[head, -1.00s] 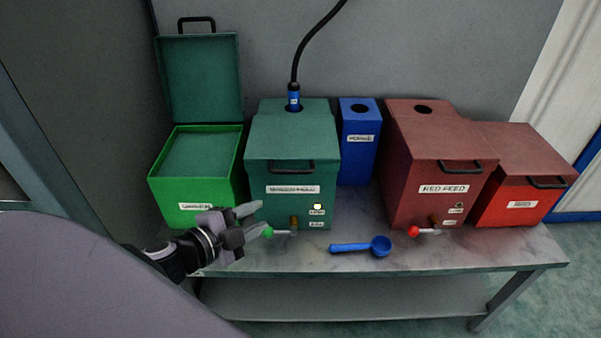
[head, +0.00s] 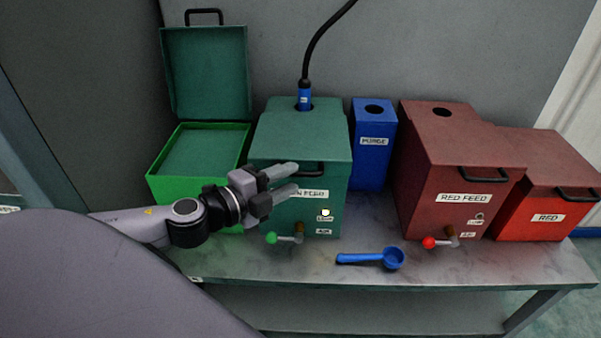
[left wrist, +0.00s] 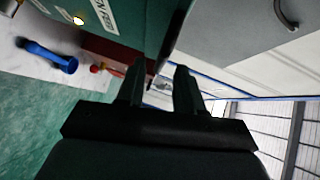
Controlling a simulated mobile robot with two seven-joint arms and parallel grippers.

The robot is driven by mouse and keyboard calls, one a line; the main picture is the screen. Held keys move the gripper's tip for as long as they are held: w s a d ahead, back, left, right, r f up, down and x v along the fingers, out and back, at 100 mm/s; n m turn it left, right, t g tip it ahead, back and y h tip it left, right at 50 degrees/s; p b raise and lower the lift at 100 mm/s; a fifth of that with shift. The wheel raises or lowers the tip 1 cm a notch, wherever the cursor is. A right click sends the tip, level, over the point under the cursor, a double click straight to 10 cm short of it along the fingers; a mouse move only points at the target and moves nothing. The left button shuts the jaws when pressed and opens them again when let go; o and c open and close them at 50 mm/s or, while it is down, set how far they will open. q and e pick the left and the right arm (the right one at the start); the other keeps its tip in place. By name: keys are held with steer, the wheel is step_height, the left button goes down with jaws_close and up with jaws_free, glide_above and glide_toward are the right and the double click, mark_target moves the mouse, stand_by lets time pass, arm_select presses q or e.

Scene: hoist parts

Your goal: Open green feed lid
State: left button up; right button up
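The green feed box (head: 276,222) stands on the bench with its dark green lid (head: 300,136) shut. A black handle (head: 313,170) is on the front of the lid. A blue-ended hose (head: 305,98) goes into the hole at the top. My left gripper (head: 294,179) is open and empty in front of the box, just short of the handle, partly covering the label. In the left wrist view the two fingers (left wrist: 158,88) are apart with nothing between them, and part of the green box (left wrist: 125,18) shows above. My right gripper is not in view.
A light green bin (head: 163,188) with its lid (head: 206,75) raised stands left. A blue purge box (head: 370,160), the red feed box (head: 440,150) and a red bin (head: 527,220) stand right. A blue scoop (head: 390,258) and a green-knobbed valve (head: 272,238) are at the front.

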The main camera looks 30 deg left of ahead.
mark_target(298, 175)
arm_select(q)
steer(key=shift+x, duration=2.05)
jaws_close()
